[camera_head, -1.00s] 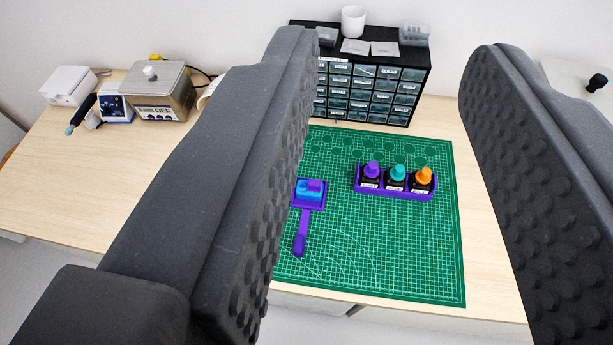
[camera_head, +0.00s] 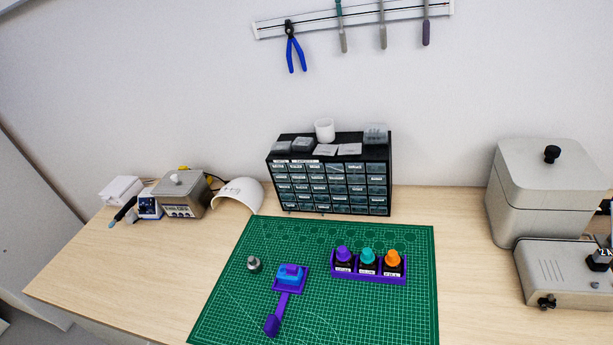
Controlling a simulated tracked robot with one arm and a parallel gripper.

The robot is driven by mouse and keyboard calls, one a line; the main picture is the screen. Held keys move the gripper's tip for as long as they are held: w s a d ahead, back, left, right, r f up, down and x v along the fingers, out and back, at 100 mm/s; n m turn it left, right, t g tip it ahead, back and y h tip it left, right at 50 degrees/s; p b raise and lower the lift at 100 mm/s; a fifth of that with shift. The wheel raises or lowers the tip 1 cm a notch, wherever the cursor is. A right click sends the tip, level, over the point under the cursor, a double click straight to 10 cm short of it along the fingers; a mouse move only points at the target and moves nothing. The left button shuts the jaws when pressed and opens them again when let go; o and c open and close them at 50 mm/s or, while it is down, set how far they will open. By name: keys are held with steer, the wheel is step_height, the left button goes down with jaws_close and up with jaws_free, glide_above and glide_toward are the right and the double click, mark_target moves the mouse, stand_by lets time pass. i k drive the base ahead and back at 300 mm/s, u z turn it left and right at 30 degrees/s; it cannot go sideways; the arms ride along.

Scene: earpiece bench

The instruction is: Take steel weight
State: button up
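A small grey metal piece, which looks like the steel weight (camera_head: 254,264), stands on the left part of the green cutting mat (camera_head: 405,315). It is just left of a purple handled holder (camera_head: 284,297) with a blue and purple block (camera_head: 290,273) on it, and apart from it. Nothing touches the weight from above. My gripper is out of view, so its fingers and anything between them cannot be seen.
A purple rack (camera_head: 370,276) of three capped bottles stands on the mat's right. Behind is a black drawer cabinet (camera_head: 330,188). A white curved shell (camera_head: 240,194) and a grey device (camera_head: 181,196) stand left; grey machines (camera_head: 545,190) stand right. Tools hang on the wall rail (camera_head: 355,20).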

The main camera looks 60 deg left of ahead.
mark_target(254, 264)
steer(key=z, duration=1.1)
steer(key=k, duration=1.25)
steer(key=u, duration=2.15)
steer(key=i, duration=1)
steer(key=z, duration=0.05)
